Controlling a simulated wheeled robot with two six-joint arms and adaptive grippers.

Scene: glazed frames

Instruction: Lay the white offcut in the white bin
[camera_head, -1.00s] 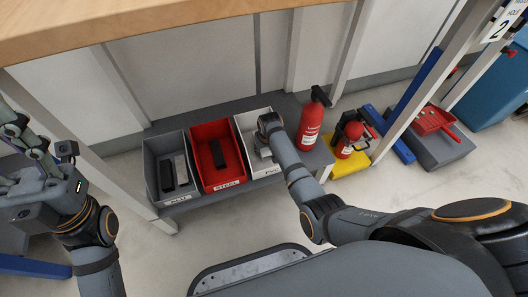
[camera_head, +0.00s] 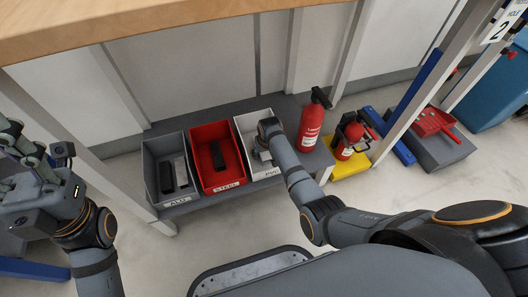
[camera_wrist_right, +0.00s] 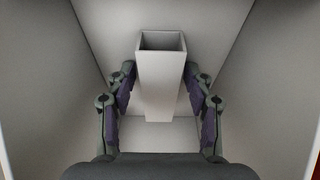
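The white offcut (camera_wrist_right: 162,85) is a hollow square tube, with its open end toward the top of the right wrist view. My right gripper (camera_wrist_right: 161,72) has a finger on each side of it, the tips against its sides. The offcut is inside the white bin's walls (camera_wrist_right: 72,75); I cannot tell if it touches the floor. In the head view the white bin (camera_head: 240,137) is the rightmost of three bins, and my right gripper (camera_head: 263,154) reaches into it, hiding the offcut. My left gripper (camera_head: 22,150) is at the left edge, its fingers apart and empty.
The red bin (camera_head: 229,179) and grey bin (camera_head: 151,172) stand left of the white bin, each holding dark pieces. Fire extinguishers (camera_head: 310,128) stand just to its right. A wooden bench top (camera_head: 150,22) overhangs the area.

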